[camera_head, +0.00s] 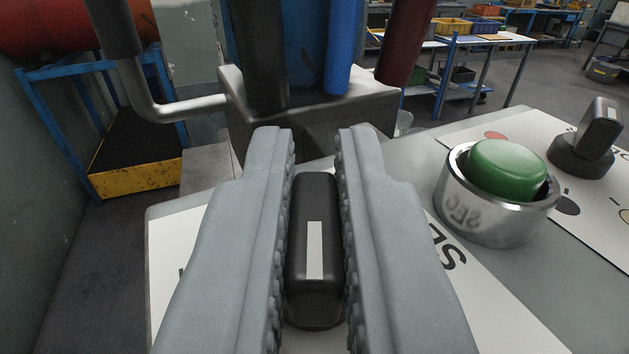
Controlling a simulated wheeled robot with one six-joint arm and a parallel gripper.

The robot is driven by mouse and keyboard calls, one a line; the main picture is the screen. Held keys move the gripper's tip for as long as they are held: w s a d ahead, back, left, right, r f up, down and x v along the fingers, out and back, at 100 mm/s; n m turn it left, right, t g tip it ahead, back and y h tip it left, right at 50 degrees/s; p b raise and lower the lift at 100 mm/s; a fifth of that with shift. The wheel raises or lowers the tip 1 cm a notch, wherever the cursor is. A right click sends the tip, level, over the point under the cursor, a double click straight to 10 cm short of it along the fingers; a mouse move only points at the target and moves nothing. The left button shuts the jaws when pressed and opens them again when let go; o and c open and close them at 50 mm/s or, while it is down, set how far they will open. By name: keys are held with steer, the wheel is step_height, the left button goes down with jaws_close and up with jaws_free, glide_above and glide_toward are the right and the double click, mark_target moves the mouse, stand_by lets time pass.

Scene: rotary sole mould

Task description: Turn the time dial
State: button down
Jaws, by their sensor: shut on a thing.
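The time dial (317,215) is a black knob with a white line on its top face. It stands on a pale panel with a white label (178,222). My gripper (317,165) has its two grey ribbed fingers on either side of the knob and is shut on it. The white line runs along the length of the fingers, nearly straight up the picture. The fingers hide most of the label around the knob; only parts of its lettering show.
A green button (508,168) in a metal ring stands to the right of the dial. A second black knob (590,140) is farther right. A grey metal block (305,115) with upright blue and dark cylinders is just beyond the fingers. A blue-framed rack (85,75) stands at left.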

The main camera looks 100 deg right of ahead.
mark_target(311, 290)
steer(key=c, duration=1.5)
jaws_free()
steer(key=shift+a, duration=0.1)
steer(key=a, duration=0.4)
steer(key=w+a, duration=0.1)
steer(key=a, duration=0.2)
steer(key=shift+w+a, duration=0.1)
steer(key=shift+c, duration=0.3)
